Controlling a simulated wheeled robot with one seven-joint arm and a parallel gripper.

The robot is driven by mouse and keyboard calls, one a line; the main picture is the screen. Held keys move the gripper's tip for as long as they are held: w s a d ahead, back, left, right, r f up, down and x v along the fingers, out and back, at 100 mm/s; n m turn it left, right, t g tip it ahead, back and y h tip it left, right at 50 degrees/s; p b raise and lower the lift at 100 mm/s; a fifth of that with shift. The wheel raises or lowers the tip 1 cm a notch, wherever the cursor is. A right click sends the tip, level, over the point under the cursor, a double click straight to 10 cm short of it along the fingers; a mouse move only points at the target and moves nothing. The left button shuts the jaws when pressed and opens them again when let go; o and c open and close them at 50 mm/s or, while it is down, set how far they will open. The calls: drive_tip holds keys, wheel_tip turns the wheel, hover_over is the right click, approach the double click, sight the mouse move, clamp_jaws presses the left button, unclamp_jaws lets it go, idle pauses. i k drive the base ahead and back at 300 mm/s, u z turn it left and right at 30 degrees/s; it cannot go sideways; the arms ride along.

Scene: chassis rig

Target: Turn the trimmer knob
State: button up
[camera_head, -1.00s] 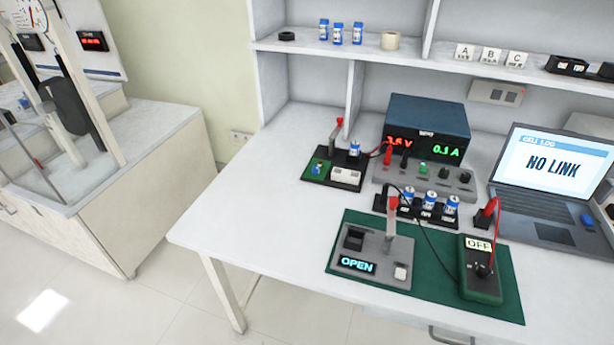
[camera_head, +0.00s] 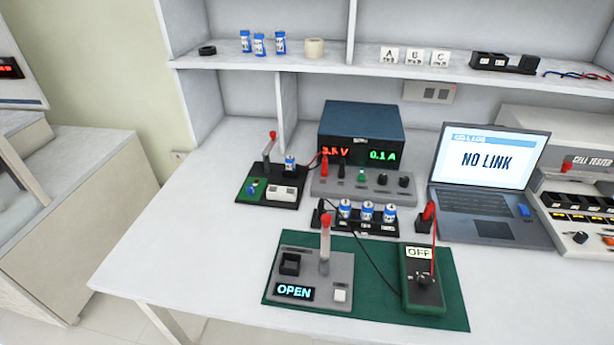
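No part is labelled as the trimmer knob at a size I can read. A dark board with a green patch (camera_head: 246,191) lies on the bench at the left. A small blue part (camera_head: 253,188) stands on that patch and could be the trimmer. A white block (camera_head: 282,193), a blue cell (camera_head: 290,164) and a red-tipped lever (camera_head: 270,148) are on the same board. The power supply (camera_head: 362,132) reads about 3.5 V and 0.1 A, with dark knobs (camera_head: 382,179) on its front ledge. My gripper is not in view.
A grey fixture reading OPEN (camera_head: 340,267) and a multimeter reading OFF (camera_head: 424,280) lie on a green mat (camera_head: 380,312). A laptop (camera_head: 482,204) shows NO LINK. A cell tester (camera_head: 580,218) stands at the right. The bench's left front (camera_head: 180,250) is clear.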

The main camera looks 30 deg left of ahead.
sight(251, 189)
drive_tip(key=z, duration=1.05)
drive_tip(key=k, duration=1.05)
drive_tip(key=u, duration=2.2)
drive_tip(key=i, duration=1)
